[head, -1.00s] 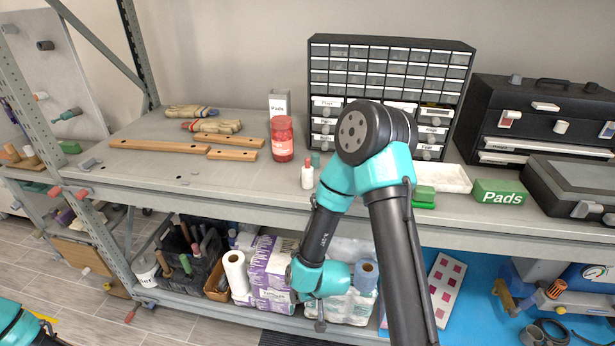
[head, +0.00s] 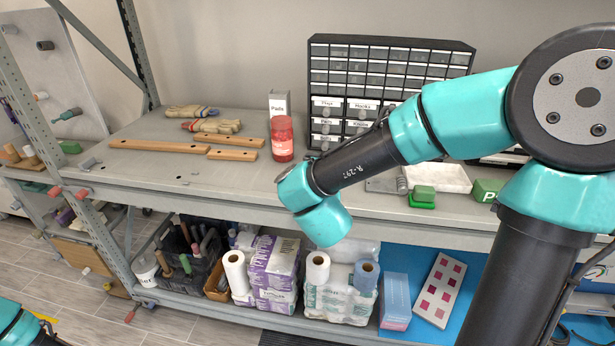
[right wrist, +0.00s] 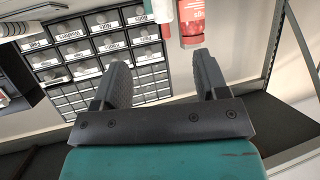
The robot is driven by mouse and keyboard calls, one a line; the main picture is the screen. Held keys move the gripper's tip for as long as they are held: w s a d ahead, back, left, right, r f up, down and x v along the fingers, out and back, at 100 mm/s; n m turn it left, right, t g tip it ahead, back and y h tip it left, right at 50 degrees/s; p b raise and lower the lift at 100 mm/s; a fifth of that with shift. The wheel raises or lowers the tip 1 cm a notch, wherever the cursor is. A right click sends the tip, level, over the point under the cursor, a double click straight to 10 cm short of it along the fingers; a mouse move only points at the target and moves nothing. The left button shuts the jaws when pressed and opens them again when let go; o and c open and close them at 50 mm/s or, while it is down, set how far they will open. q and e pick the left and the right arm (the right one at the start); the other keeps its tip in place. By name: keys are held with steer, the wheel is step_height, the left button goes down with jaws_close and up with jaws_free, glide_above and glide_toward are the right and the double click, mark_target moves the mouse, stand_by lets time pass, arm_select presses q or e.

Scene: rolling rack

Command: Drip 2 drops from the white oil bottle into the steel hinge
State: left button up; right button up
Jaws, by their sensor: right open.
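My right gripper (right wrist: 161,66) is open and empty in the right wrist view, its two dark fingers wide apart. In the head view its fingers are hidden behind my teal wrist at the shelf's front edge. The right wrist view looks upside down; a white and green shape (right wrist: 163,12), perhaps the white oil bottle, is cut by the top edge, beyond the fingertips. The bottle is hidden by my arm in the head view. A flat grey metal piece (head: 383,184), which looks like the steel hinge, lies right of my forearm, partly covered. My left gripper is out of view.
A red jar (head: 282,139) stands left of my wrist; it also shows in the right wrist view (right wrist: 191,20). A drawer cabinet (head: 345,85) stands behind. A white tray (head: 450,178) and green block (head: 422,195) are right. Wooden bars (head: 160,146) and gloves (head: 212,126) lie left.

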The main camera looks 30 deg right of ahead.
steer(key=x, duration=1.2)
steer(key=shift+w, duration=0.1)
steer(key=shift+w, duration=0.1)
steer(key=shift+x, duration=2.6)
steer(key=shift+w+a+r, duration=0.1)
steer(key=shift+r, duration=0.05)
steer(key=c, duration=1)
